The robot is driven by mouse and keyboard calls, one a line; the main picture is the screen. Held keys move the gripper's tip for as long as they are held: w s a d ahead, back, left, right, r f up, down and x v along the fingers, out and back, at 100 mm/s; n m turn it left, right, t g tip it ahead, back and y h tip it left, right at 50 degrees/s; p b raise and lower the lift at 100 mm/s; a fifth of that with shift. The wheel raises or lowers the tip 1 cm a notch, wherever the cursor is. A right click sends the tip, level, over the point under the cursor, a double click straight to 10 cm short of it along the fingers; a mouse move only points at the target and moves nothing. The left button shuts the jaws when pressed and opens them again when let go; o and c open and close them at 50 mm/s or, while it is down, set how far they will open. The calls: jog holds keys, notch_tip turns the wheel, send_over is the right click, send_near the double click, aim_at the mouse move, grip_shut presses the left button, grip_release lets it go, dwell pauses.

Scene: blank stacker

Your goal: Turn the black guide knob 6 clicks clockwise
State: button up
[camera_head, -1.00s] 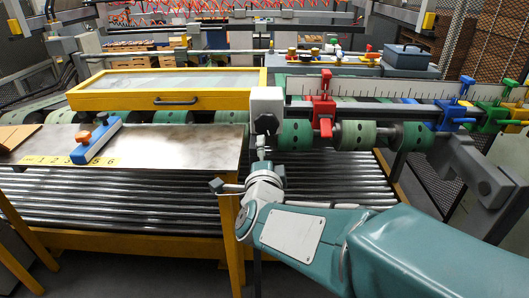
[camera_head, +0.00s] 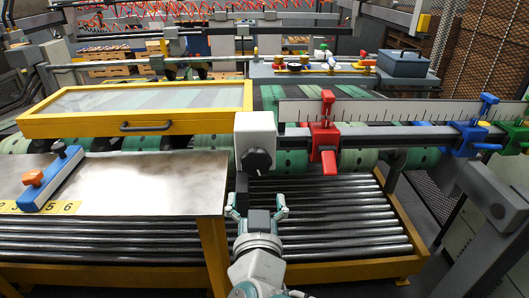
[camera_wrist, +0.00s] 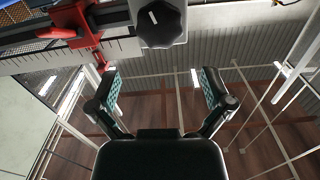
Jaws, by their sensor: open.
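The black guide knob (camera_head: 257,161) sits on the front of a light grey box (camera_head: 254,128) at the left end of the ruler rail. In the wrist view the knob (camera_wrist: 158,22) shows at the top centre, with a white mark on its face. My gripper (camera_head: 257,204) is below the knob in the head view, apart from it. In the wrist view its two fingers (camera_wrist: 162,85) are spread wide with nothing between them.
A red clamp (camera_head: 325,138) stands on the rail just right of the box, with a blue clamp (camera_head: 471,136) farther right. A metal table (camera_head: 185,184) lies to the left. Rollers (camera_head: 340,222) run below.

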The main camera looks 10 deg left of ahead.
aim_at(255, 165)
jog(key=x, duration=1)
jog(key=shift+w, duration=0.3)
jog(key=c, duration=0.8)
